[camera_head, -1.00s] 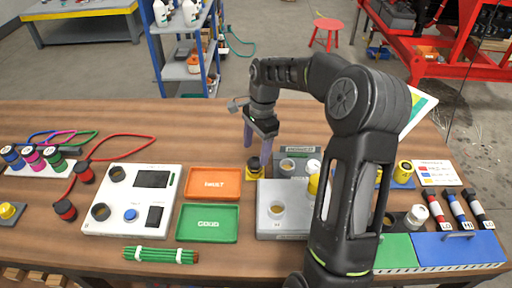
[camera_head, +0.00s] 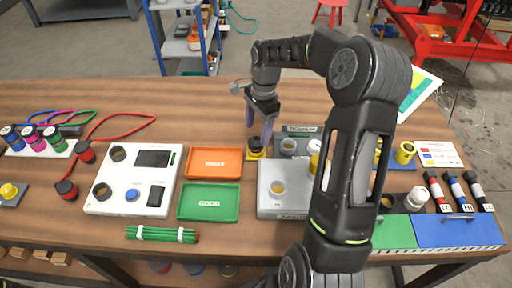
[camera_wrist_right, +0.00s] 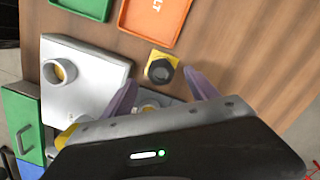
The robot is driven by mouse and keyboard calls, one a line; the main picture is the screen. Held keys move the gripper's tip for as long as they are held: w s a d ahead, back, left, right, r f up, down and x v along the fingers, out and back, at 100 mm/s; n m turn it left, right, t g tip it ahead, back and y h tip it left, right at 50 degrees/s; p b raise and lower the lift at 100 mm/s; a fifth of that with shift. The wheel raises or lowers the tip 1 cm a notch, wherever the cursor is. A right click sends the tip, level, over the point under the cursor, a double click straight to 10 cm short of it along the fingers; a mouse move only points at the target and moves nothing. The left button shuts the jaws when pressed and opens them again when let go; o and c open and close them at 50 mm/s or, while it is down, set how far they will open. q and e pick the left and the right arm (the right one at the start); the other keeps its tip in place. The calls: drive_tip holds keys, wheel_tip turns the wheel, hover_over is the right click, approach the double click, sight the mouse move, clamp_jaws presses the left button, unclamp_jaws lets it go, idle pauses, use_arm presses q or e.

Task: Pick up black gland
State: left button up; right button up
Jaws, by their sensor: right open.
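The black gland (camera_head: 255,142) sits on a small yellow base on the table, just right of the orange tray. In the right wrist view the black gland (camera_wrist_right: 160,70) shows as a dark ring on its yellow block, just beyond the fingertips. My right gripper (camera_head: 259,128) is open and empty, pointing down above and close to the gland. Its two purple fingers (camera_wrist_right: 166,85) are spread apart in the wrist view, with the gland between their lines. My left gripper is not in view.
The orange tray (camera_head: 215,162) and green tray (camera_head: 209,202) lie left of the gland. A grey box (camera_head: 284,205) with a round port stands in front. A white panel (camera_head: 133,204) is farther left. Bare table lies behind the gland.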

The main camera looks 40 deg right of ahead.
sight(256, 138)
drive_tip(key=shift+f, duration=0.25)
drive_tip(key=shift+a+f+p, duration=0.15)
drive_tip(key=shift+f+p, duration=0.3)
drive_tip(key=shift+f, duration=0.75)
drive_tip(key=shift+a+f+p, duration=0.1)
drive_tip(key=shift+f+p, duration=0.3)
drive_tip(key=shift+f, duration=0.75)
clamp_jaws()
